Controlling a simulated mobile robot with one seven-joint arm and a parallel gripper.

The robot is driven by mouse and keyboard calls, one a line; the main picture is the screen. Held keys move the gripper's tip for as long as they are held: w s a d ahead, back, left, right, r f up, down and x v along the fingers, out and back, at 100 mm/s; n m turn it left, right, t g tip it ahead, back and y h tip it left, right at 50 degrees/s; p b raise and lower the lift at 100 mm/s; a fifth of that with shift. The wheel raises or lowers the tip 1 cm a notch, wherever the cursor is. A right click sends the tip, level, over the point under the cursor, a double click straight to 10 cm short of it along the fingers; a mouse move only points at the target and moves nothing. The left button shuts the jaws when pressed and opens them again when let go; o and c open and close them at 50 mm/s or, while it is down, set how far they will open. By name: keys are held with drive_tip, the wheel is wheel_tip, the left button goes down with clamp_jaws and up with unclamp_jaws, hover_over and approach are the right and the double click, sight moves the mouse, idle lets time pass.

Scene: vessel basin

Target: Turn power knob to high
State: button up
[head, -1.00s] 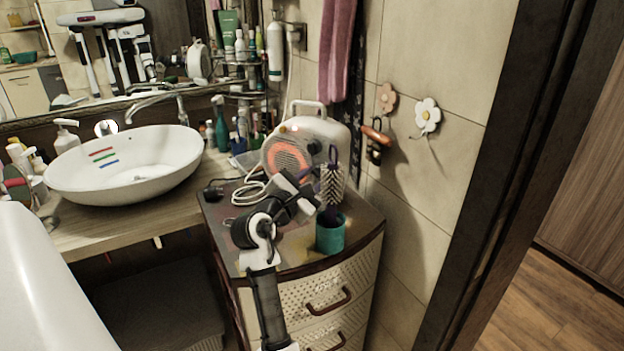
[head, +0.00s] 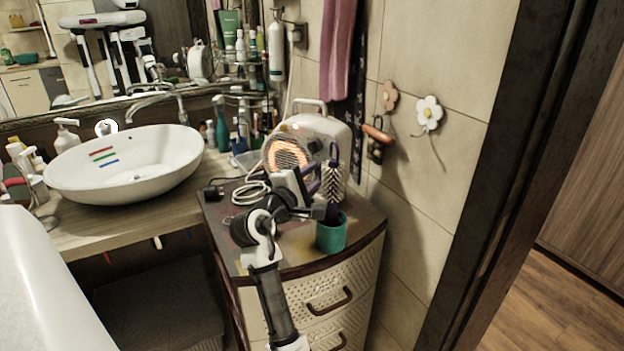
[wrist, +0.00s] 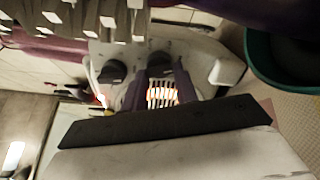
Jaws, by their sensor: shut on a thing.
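The white portable heater (head: 330,132) stands on the cabinet top against the wall, its round grille (head: 287,152) glowing orange. In the wrist view the heater's face shows two dark knobs: one (wrist: 112,72) to the left, clear of my fingers, and one (wrist: 158,63) between my fingertips. My gripper (wrist: 160,72) has its purple fingers shut on that second knob, with the glowing grille visible between them. In the head view my gripper (head: 313,180) reaches the heater's front, and the knobs are mostly hidden. I cannot read the knob markings or setting.
A teal cup (head: 331,238) holding a bristled brush (head: 333,182) stands close to the right of my gripper. A coiled white cable (head: 250,193) lies left on the cabinet top (head: 290,247). A white basin (head: 125,165) is further left. The wall is close behind the heater.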

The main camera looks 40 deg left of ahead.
idle(0.4)
drive_tip(key=o, duration=1)
drive_tip(key=s+b, duration=0.1)
drive_tip(key=s, duration=0.3)
drive_tip(key=s+d+b, duration=0.1)
drive_tip(key=s, duration=0.4)
drive_tip(key=s+b, duration=0.1)
drive_tip(key=s, duration=0.3)
drive_tip(key=shift+s+d, duration=0.35)
drive_tip(key=shift+d, duration=0.05)
